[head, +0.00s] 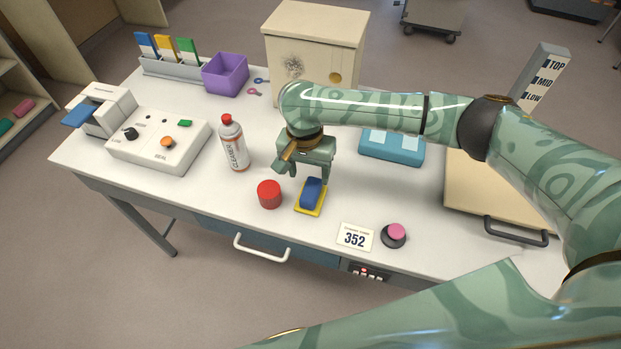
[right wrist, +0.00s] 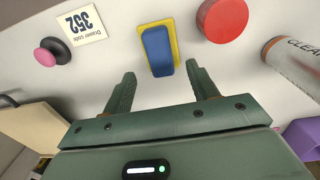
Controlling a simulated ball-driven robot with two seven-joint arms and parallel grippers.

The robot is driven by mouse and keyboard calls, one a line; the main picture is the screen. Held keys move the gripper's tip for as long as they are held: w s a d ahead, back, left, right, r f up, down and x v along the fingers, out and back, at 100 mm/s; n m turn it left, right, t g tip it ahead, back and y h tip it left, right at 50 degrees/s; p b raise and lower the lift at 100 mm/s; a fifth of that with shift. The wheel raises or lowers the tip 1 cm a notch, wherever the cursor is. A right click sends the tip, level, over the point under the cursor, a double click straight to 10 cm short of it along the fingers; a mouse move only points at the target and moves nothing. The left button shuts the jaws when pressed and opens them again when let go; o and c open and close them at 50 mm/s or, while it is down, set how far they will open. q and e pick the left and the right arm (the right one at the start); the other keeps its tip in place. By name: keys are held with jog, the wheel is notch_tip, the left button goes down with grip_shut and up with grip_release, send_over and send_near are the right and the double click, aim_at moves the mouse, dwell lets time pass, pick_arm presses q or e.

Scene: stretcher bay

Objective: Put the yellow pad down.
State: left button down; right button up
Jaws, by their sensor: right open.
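The yellow pad (head: 301,209) lies flat on the white table near its front edge, with a blue block-like handle (head: 312,192) on top. In the right wrist view the yellow pad (right wrist: 176,44) and its blue handle (right wrist: 157,52) show just beyond the fingertips. My right gripper (head: 306,176) is open and empty, right behind the pad in the head view. Its fingers (right wrist: 163,84) stand apart with nothing between them, and the pad is clear of them. My left gripper is not in view.
A red cylinder (head: 269,194) stands just left of the pad, with a cleaner bottle (head: 233,146) behind it. A 352 card (head: 355,237) and a pink-topped knob (head: 394,235) are to the right. A beige cabinet (head: 314,50) stands at the back.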

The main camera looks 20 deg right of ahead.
aim_at(308, 189)
notch_tip(308, 189, up, 5)
jog(key=shift+a+r+p, duration=0.1)
jog(key=shift+p, duration=0.6)
